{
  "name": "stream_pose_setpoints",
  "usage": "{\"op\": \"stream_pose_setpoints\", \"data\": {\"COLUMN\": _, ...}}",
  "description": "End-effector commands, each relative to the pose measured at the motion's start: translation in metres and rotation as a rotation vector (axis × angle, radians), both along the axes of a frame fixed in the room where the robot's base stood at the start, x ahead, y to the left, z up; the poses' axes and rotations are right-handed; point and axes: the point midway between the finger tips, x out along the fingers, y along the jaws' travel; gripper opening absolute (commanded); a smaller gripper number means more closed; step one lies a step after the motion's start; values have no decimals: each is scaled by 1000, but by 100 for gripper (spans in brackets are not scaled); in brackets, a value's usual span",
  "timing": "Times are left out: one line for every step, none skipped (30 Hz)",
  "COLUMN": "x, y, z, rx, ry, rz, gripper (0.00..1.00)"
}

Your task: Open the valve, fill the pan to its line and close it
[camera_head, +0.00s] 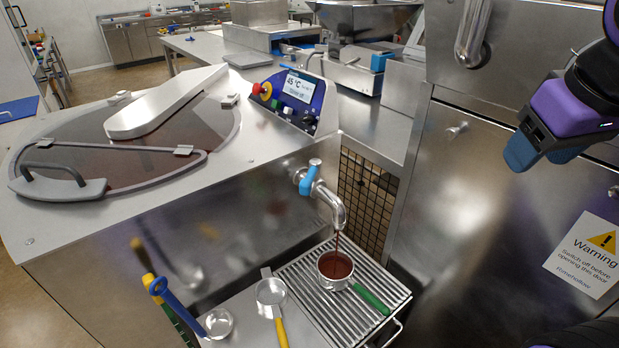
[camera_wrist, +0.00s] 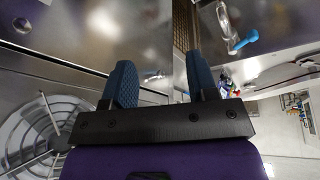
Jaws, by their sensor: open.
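The valve has a blue handle (camera_head: 309,180) on a metal spout (camera_head: 331,203) at the front of the tempering bowl (camera_head: 60,150). A thin brown stream of chocolate (camera_head: 337,240) runs from the spout into the pan (camera_head: 350,276) with a green handle (camera_head: 371,299). Brown chocolate shows inside the pan; its fill line is too small to make out. My gripper (camera_head: 541,158) is open and empty, high at the right, well apart from the valve and pan. In the wrist view my gripper (camera_wrist: 162,82) has a clear gap between its fingers, and the blue valve handle (camera_wrist: 243,41) shows beyond.
The pan stands on a slatted drip grate (camera_head: 300,277). A control panel (camera_head: 298,92) sits above the valve. A steel cabinet (camera_head: 500,200) with a warning sign (camera_head: 586,254) stands at the right.

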Motion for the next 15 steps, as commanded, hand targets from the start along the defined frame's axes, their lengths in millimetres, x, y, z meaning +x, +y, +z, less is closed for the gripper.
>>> {"op": "stream_pose_setpoints", "data": {"x": 2, "y": 0, "z": -3, "rx": -17, "ry": 20, "rz": 18, "gripper": 53}}
{"op": "stream_pose_setpoints", "data": {"x": 4, "y": 0, "z": -4, "rx": -27, "ry": 31, "rz": 28, "gripper": 53}}
{"op": "stream_pose_setpoints", "data": {"x": 5, "y": 0, "z": -6, "rx": -43, "ry": 46, "rz": 42, "gripper": 53}}
{"op": "stream_pose_setpoints", "data": {"x": 7, "y": 0, "z": -8, "rx": -55, "ry": 57, "rz": 54, "gripper": 53}}
{"op": "stream_pose_setpoints", "data": {"x": 8, "y": 0, "z": -10, "rx": -67, "ry": 69, "rz": 66, "gripper": 53}}
{"op": "stream_pose_setpoints", "data": {"x": 10, "y": 0, "z": -12, "rx": -86, "ry": 85, "rz": 82, "gripper": 53}}
{"op": "stream_pose_setpoints", "data": {"x": 12, "y": 1, "z": -14, "rx": -99, "ry": 98, "rz": 96, "gripper": 53}}
{"op": "stream_pose_setpoints", "data": {"x": 14, "y": 1, "z": -16, "rx": -115, "ry": 113, "rz": 110, "gripper": 53}}
{"op": "stream_pose_setpoints", "data": {"x": 16, "y": 1, "z": -18, "rx": -136, "ry": 132, "rz": 129, "gripper": 53}}
{"op": "stream_pose_setpoints", "data": {"x": 18, "y": 1, "z": -20, "rx": -154, "ry": 146, "rz": 146, "gripper": 53}}
{"op": "stream_pose_setpoints", "data": {"x": 20, "y": 1, "z": -23, "rx": -172, "ry": 162, "rz": 163, "gripper": 53}}
{"op": "stream_pose_setpoints", "data": {"x": 24, "y": 2, "z": -26, "rx": -201, "ry": 185, "rz": 189, "gripper": 53}}
{"op": "stream_pose_setpoints", "data": {"x": 26, "y": 2, "z": -29, "rx": -225, "ry": 204, "rz": 210, "gripper": 53}}
{"op": "stream_pose_setpoints", "data": {"x": 29, "y": 3, "z": -32, "rx": -252, "ry": 226, "rz": 235, "gripper": 53}}
{"op": "stream_pose_setpoints", "data": {"x": 34, "y": 4, "z": -36, "rx": -292, "ry": 253, "rz": 270, "gripper": 53}}
